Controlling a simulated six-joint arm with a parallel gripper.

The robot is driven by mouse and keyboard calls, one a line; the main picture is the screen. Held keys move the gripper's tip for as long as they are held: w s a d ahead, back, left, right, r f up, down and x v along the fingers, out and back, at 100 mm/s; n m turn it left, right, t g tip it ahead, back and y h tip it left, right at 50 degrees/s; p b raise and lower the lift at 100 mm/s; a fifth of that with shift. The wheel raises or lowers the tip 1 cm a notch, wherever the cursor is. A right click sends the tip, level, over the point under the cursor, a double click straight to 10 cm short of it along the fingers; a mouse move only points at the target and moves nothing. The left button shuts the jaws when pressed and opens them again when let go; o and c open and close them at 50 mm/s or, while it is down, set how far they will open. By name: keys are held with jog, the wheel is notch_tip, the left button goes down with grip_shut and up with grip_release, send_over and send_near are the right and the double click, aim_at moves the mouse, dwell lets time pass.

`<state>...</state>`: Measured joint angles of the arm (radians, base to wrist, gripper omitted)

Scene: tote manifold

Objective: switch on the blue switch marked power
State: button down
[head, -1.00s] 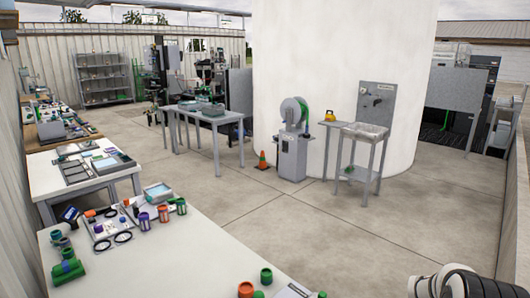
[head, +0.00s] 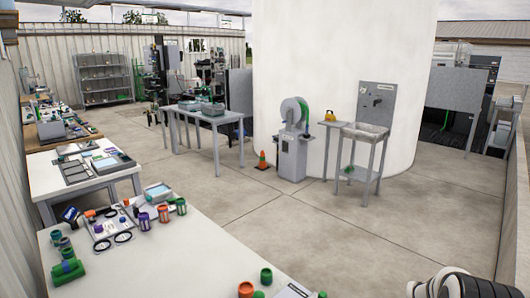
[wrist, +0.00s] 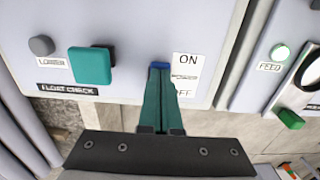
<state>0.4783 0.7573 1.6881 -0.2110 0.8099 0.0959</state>
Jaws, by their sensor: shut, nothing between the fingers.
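In the wrist view my gripper (wrist: 160,78) has its teal fingers shut together, pointing at a light grey panel. A small blue switch (wrist: 159,65) shows right at the fingertips. The fingers hide most of it, so I cannot tell its position or whether they touch it. A white label (wrist: 186,67) beside it on the right reads ON at the top and OFF, partly covered, at the bottom. The small line between is too blurred to read. The head view does not show the fingers or this switch.
Left of the fingers, a square teal knob (wrist: 90,66) sticks out above a FLOAT CHECK label (wrist: 68,89). A grey button (wrist: 41,45) marked LOWER is further left. A neighbouring panel at right has a lit FEED button (wrist: 280,52) and a green handle (wrist: 291,119).

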jog(key=shift+f, duration=0.2)
jog(key=shift+r, duration=3.55)
